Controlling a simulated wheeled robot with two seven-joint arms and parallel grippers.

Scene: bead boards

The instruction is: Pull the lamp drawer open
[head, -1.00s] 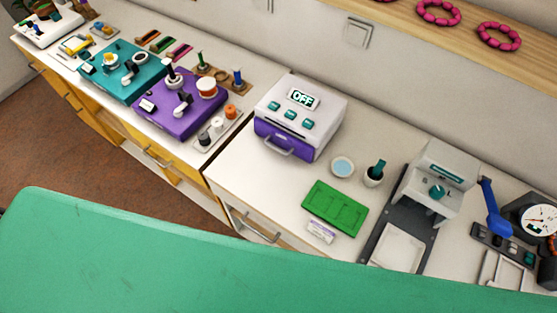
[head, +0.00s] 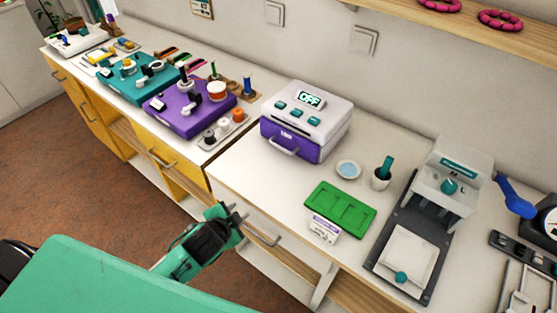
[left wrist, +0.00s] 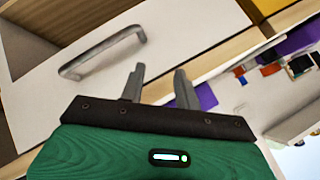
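The lamp is a white box (head: 318,108) with an OFF display and teal buttons, standing on the counter in the head view. Its purple drawer (head: 312,149) with a pale handle (head: 283,148) is shut at the lower front. My left gripper (head: 238,211) is below and left of the lamp, by the counter's front edge, apart from the drawer. In the left wrist view, its two grey fingers (left wrist: 156,82) are apart with nothing between them. A purple patch at the right of that view cannot be identified for sure. My right gripper is not in view.
A white cabinet drawer with a metal handle (head: 262,236) is close to my left gripper; the wrist view also shows a handle (left wrist: 103,52). A green tray (head: 340,208), blue dish (head: 348,169) and press (head: 440,185) stand right. A purple board (head: 190,115) is left. Counter before the lamp is clear.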

